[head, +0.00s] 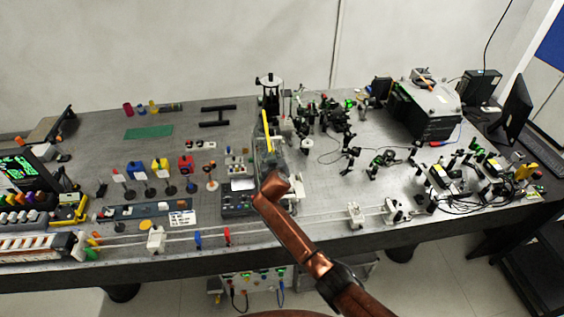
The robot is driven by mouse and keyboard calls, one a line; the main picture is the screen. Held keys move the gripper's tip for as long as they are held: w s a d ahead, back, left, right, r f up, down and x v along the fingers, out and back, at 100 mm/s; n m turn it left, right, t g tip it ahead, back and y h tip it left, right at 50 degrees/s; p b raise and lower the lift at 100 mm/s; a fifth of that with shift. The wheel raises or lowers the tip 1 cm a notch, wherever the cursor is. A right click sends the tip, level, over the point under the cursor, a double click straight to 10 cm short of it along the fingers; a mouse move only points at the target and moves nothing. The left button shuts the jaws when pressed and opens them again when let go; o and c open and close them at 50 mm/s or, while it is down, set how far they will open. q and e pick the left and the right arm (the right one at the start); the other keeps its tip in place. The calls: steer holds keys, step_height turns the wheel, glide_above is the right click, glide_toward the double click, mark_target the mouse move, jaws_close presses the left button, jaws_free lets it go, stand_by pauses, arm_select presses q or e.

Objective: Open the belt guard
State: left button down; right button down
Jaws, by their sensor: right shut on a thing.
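The belt guard (267,158) looks like a clear, see-through cover on the bench at the middle of the head view. A yellow strip (267,128) stands upright at its far end. My right gripper (270,180) reaches in from the lower right, at the near end of the guard, and is shut on it. The fingertips are small and mostly hidden by my copper-coloured arm, so the exact grip point cannot be made out. My left gripper is not in view.
The bench (330,190) is crowded. Optics mounts (330,115) stand right of the guard. Coloured posts (160,167) and a dark control box (237,204) are to its left. A long rail (300,219) runs along the front edge. A black instrument (428,115) stands at the back right.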

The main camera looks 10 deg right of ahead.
steer(key=shift+a+r, duration=0.1)
steer(key=shift+a, duration=0.4)
steer(key=shift+a+n, duration=0.25)
steer(key=shift+n, duration=0.05)
steer(key=shift+a+r+h, duration=0.1)
steer(key=shift+h, duration=0.2)
steer(key=c, duration=2.4)
jaws_free()
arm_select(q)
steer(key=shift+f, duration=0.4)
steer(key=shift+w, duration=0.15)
arm_select(e)
steer(key=v, duration=1.2)
